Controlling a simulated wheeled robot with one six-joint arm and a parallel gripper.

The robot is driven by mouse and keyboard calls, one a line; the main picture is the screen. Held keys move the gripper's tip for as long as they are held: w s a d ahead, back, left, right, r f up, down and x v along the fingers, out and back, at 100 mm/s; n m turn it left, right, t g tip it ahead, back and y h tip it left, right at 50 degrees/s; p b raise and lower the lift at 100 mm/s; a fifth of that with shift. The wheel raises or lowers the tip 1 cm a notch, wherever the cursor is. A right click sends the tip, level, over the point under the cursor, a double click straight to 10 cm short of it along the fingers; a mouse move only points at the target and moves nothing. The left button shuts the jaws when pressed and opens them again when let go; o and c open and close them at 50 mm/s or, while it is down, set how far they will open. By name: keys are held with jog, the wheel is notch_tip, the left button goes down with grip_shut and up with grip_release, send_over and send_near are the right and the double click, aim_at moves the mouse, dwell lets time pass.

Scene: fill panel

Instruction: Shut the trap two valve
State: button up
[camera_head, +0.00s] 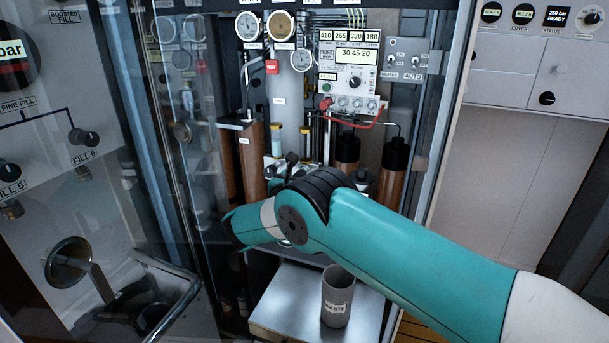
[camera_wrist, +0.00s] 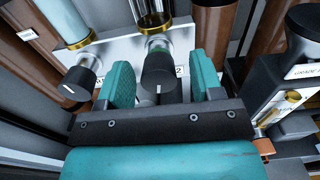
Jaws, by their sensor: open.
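In the wrist view, the trap two valve (camera_wrist: 158,70) is a dark round knob with a white pointer line, below a clear tube with a gold collar. A label reading 2 shows just right of it. My gripper (camera_wrist: 160,80) is open, with one teal finger on each side of this knob. Gaps show between the knob and both fingers, so it is not gripped. A similar dark knob (camera_wrist: 80,84) sits outside the left finger, under another gold-collared tube. In the head view my arm hides the valves and the fingers.
Brown cylinders (camera_wrist: 213,32) stand close behind and right. A black-topped device (camera_wrist: 292,75) is near the right side. In the head view, the open cabinet has a glass door at left, a gauge panel (camera_head: 350,70) above, and a grey cup (camera_head: 337,298) on a metal shelf below.

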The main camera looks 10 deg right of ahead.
jog(key=shift+w+a, duration=0.1)
jog(key=c, duration=0.9)
